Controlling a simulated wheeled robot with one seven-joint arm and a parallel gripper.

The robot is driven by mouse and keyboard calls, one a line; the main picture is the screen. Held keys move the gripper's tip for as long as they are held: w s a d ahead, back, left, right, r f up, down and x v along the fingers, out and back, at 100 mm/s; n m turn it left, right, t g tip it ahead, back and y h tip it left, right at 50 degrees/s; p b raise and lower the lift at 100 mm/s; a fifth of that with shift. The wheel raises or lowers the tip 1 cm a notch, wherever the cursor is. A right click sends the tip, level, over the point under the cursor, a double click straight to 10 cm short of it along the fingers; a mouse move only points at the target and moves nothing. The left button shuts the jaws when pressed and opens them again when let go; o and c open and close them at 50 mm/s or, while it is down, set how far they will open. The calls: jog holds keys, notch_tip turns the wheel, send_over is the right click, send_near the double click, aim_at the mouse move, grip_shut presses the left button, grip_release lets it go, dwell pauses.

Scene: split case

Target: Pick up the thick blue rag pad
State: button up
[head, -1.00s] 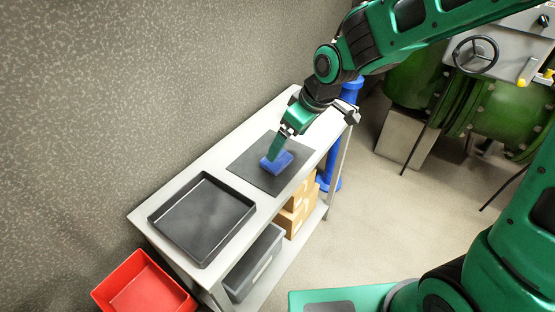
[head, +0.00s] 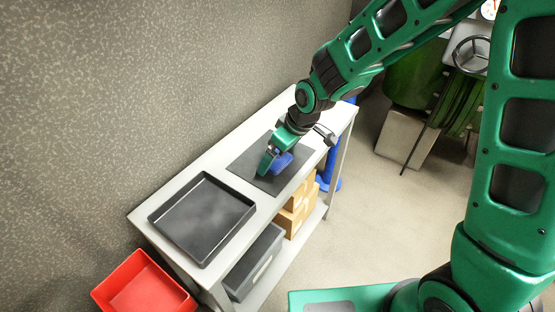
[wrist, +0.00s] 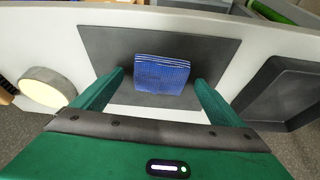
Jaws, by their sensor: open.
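The thick blue rag pad (wrist: 162,74) lies on a dark grey mat (wrist: 215,55) on the table, and shows ribbed layers in the wrist view. In the head view the pad (head: 282,161) is partly hidden by my gripper (head: 268,164). My gripper is open; in the wrist view its two green fingers (wrist: 160,90) stand to the left and right of the pad's near part, with a gap on each side. I cannot tell how far the fingertips are above the mat.
A black tray (head: 203,257) lies on the light table (head: 150,209), left of the mat in the head view. A red bin (head: 142,289) stands on the floor at lower left. Boxes (head: 295,211) and a grey bin (head: 236,290) are on the lower shelf. A wall runs behind the table.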

aim_at(277, 158)
jog(key=c, duration=1.1)
jog(key=shift+c, duration=0.2)
jog(key=shift+r, duration=0.15)
jog(key=shift+r, duration=0.3)
notch_tip(277, 158, up, 4)
jog(key=shift+a+f, duration=0.1)
jog(key=shift+a, duration=0.05)
jog(key=s+a+r, duration=0.6)
jog(key=s+a, duration=0.1)
jog(key=a, duration=0.1)
jog(key=shift+s+a+r, duration=0.2)
jog(key=shift+s+a, duration=0.1)
